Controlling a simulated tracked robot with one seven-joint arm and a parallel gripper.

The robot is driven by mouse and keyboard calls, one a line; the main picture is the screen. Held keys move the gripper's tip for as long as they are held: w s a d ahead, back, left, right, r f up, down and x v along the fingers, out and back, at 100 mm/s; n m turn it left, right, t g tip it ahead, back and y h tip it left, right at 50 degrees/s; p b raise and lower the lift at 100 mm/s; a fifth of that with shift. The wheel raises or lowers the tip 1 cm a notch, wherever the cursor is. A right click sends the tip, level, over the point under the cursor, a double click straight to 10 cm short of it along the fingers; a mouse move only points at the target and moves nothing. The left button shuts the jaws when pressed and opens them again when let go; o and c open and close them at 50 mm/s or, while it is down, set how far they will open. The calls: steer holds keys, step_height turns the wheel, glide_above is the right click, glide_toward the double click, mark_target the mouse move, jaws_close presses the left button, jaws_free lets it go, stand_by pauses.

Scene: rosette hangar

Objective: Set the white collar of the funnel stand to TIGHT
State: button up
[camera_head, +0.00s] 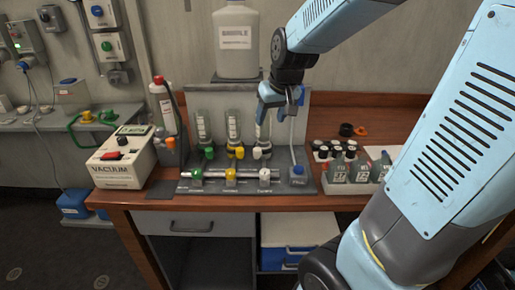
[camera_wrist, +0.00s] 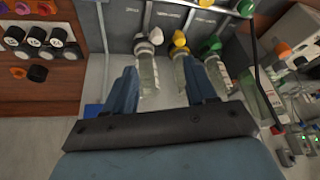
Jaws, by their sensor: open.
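The funnel stand (camera_head: 245,187) sits on the wooden bench with three clear glass funnels in a row, with green, yellow and white fittings. In the head view the white collar (camera_head: 257,153) is at the right-hand funnel; a white-topped fitting (camera_head: 264,174) sits below it on the rail. In the wrist view a white fitting (camera_wrist: 155,36) shows at the left of the row. The collar's setting is too small to read. My gripper (camera_head: 277,98) is above and close to the white funnel, fingers pointing down. In the wrist view its two fingers (camera_wrist: 160,68) are apart, with nothing clearly held.
Yellow (camera_head: 239,153) and green (camera_head: 209,153) fittings stand left of the white one. A large white bottle (camera_head: 236,40) is behind, a vacuum box (camera_head: 123,160) left, and small bottles (camera_head: 350,168) right. A blue-topped item (camera_head: 298,170) is close by.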

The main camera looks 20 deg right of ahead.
glide_toward(257, 149)
steer(key=x, duration=0.9)
stand_by(0.4)
jaws_close()
stand_by(0.5)
